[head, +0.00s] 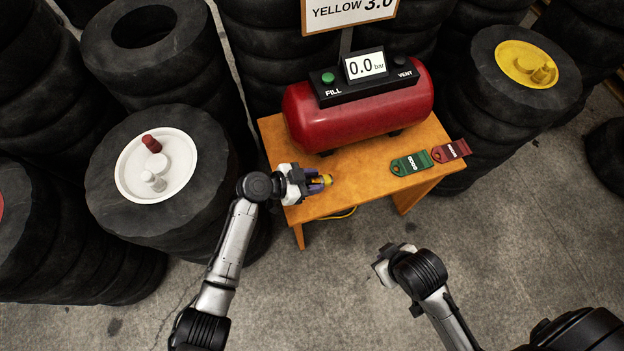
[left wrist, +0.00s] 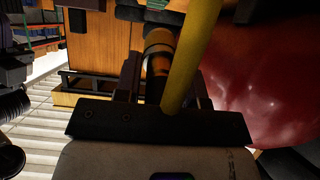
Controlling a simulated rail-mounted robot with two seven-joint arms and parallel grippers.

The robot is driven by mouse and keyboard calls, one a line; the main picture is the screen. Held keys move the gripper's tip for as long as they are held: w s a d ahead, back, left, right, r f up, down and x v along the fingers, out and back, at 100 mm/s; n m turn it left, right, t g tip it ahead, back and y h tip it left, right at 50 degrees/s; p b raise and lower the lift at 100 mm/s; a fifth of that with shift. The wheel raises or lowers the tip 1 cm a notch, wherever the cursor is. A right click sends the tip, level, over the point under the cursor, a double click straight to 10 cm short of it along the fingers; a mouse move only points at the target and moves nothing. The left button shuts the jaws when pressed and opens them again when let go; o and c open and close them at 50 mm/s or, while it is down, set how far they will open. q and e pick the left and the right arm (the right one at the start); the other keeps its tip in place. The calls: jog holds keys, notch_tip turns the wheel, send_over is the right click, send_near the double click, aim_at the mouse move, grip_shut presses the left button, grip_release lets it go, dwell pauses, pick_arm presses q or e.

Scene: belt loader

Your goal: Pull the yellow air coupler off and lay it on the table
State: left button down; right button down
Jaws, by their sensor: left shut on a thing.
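The yellow air coupler (head: 327,179) is at the tip of my left gripper (head: 319,184), over the front left part of the wooden table (head: 350,182). My left gripper is shut on it. In the left wrist view a yellow hose (left wrist: 191,60) crosses in front of the fingers. A dark-banded round part between the fingers (left wrist: 158,50) is partly hidden by it. I cannot tell whether the coupler touches the table. My right gripper (head: 382,268) is in front of the table, over the floor, away from everything; its fingers are too unclear to judge.
A red air tank (head: 360,112) with a 0.0 bar display (head: 366,65) stands on the table. A green tag (head: 411,163) and a red tag (head: 451,151) lie at the right. Tyre stacks flank the table, with a white hub (head: 150,190) left and a yellow hub (head: 522,68) right.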

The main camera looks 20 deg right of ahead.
pick_arm(q)
jog(key=shift+f+b, duration=1.9)
jog(key=shift+f, duration=1.1)
jog(key=c, duration=0.6)
grip_release()
